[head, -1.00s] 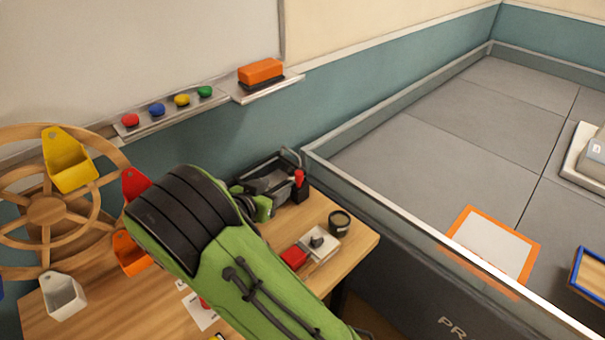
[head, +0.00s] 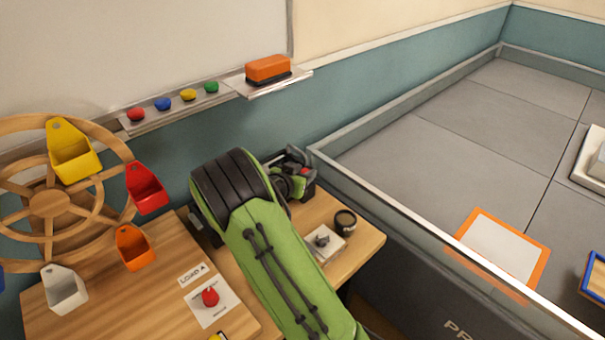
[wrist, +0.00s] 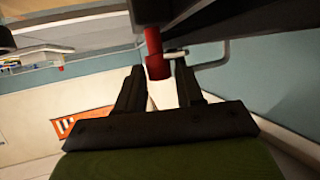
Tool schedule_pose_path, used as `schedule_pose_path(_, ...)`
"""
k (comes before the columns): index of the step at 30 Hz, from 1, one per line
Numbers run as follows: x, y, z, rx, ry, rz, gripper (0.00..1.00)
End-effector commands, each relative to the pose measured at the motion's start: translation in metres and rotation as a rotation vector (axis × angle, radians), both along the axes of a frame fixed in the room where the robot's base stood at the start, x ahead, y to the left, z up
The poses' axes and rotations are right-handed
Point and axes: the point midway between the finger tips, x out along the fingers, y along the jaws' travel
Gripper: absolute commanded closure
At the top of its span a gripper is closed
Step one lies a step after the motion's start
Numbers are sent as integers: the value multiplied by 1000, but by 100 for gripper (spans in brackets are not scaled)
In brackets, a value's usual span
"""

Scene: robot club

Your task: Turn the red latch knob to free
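A red knob (head: 210,297) stands on a white plate by the "LOAD A" label on the wooden table in the head view. Another red piece (head: 304,171) shows at the black holder behind my arm. In the wrist view, a red cylinder (wrist: 157,58) hangs from a dark part, at or just beyond my fingertips; I cannot tell for certain which red thing this is. My gripper (wrist: 159,72) has its two fingers apart, one to each side of the cylinder's lower end. Contact is not clear. My arm hides most of the gripper in the head view.
A wooden wheel (head: 50,203) with coloured buckets stands at left. A white block with a grey knob (head: 323,242) and a dark round cup (head: 345,222) lie right of my arm. The black holder (head: 285,168) sits by the walled arena's edge (head: 400,215).

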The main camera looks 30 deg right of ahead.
Motion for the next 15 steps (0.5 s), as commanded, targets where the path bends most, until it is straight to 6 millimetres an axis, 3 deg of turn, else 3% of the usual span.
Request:
schedule_pose_path(1,0,0,0,0,0,0,72)
schedule_pose_path(7,0,0,0,0,0,0,100)
schedule_pose_path(15,-1,0,-1,2,0,27,100)
